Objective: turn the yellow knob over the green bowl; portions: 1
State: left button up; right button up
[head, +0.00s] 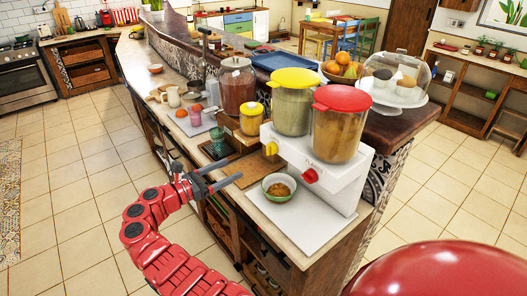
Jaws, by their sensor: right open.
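A white dispenser (338,184) stands on the counter with two clear containers, one yellow-lidded (293,105) and one red-lidded (338,130). The yellow knob (271,148) is on its front at left, and a red knob (310,176) is to its right. The green bowl (267,187) sits upright on the dispenser's white base, below the yellow knob and left of the red one. Some brown-orange food (279,189) lies in the bowl. My left gripper is out of view.
Left of the dispenser are a yellow-lidded jar (253,120), a large jar (238,88), a green cup (217,140) and a wooden board (250,168). A fruit bowl (342,72) and glass dome (396,77) stand on the raised ledge behind. The floor left of the counter is clear.

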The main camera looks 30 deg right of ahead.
aim_at(271, 149)
jog(key=w+d+p, duration=0.1)
jog(key=d+p, duration=0.2)
jog(key=d, duration=1.2)
jog(key=shift+w+a, duration=0.1)
jog(key=shift+c, duration=0.2)
grip_shut()
jog(key=shift+f, duration=0.1)
jog(key=shift+m+b, duration=8.9)
jog(key=shift+b, duration=0.8)
